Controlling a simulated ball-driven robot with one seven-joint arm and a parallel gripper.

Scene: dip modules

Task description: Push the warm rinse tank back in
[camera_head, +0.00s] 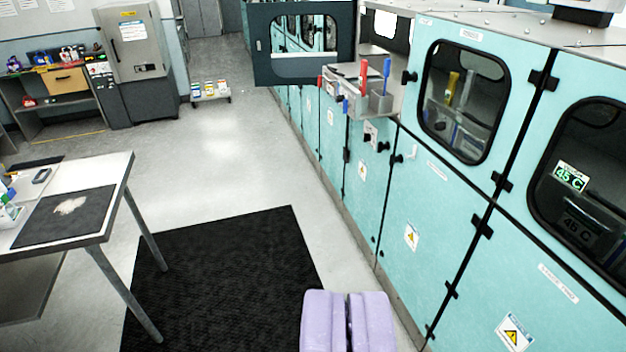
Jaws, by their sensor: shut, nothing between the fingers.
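A grey tank (380,106) stands pulled out of an opening in the teal machine row. Red and blue handles stick up from it. I cannot read its label, so I cannot tell from it that this is the warm rinse tank. A dark-framed window door (262,68) stands swung out to the left beyond the tank. My gripper (347,298), with two lilac fingers, is at the bottom centre. It is shut and empty, well short of the tank and touching nothing.
Teal cabinets (440,200) with shut windows, black latches and small knobs line the right side. A black mat (225,275) lies on the floor. A table (118,180) stands left. The central aisle is clear.

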